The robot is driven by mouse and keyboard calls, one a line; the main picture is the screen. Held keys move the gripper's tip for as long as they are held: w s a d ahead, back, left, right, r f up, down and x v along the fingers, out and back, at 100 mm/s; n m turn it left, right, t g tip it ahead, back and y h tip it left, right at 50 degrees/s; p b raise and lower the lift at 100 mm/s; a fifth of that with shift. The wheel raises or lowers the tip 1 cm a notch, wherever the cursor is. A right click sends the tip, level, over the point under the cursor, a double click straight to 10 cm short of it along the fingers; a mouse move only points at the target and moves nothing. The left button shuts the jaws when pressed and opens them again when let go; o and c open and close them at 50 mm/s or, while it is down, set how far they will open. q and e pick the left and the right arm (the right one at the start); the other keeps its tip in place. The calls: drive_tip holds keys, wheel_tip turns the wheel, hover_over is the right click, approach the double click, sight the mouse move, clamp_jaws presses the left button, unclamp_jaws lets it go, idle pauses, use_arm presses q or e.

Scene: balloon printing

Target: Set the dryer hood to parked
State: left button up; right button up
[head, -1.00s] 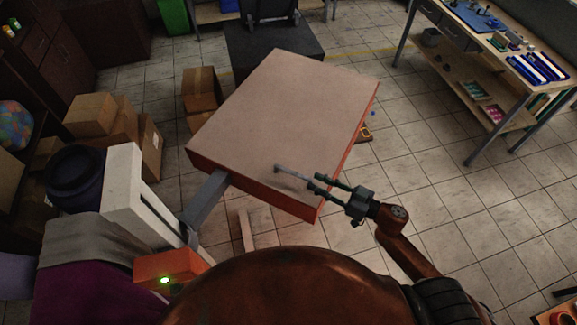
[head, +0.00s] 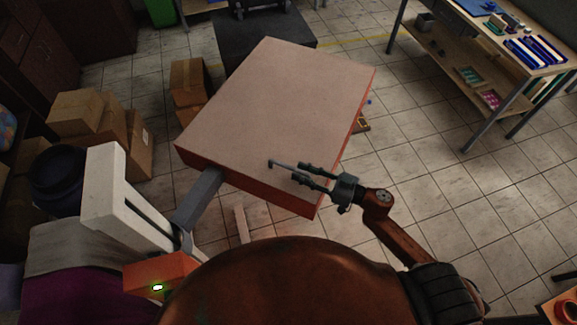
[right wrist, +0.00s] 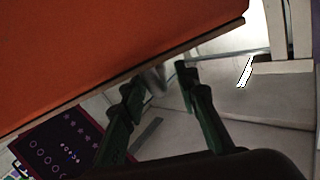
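The dryer hood (head: 280,95) is a large flat slab with a pale top and orange sides. It sits in the middle of the head view on a grey support arm (head: 198,200) from the left. Its orange underside or side (right wrist: 90,50) fills the upper left of the right wrist view. A thin grey rod, seemingly a handle (head: 282,165), shows at its near right part. My right gripper (head: 299,173) is at the near edge by this rod, its fingers apart. In the right wrist view the fingers (right wrist: 163,92) stand apart below the hood's edge; contact with the rod is unclear. My left gripper is out of view.
A white frame (head: 120,205) stands at the lower left beside the support arm, with an orange box (head: 160,272) bearing a lit green indicator. Cardboard boxes (head: 85,112) stand at the left. A workbench (head: 490,45) is at upper right. Tiled floor is open right of the hood.

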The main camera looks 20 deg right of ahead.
sight(272, 160)
drive_tip(key=shift+p+x, duration=0.4)
drive_tip(key=shift+x, duration=2.25)
drive_tip(key=shift+c, duration=0.6)
clamp_jaws()
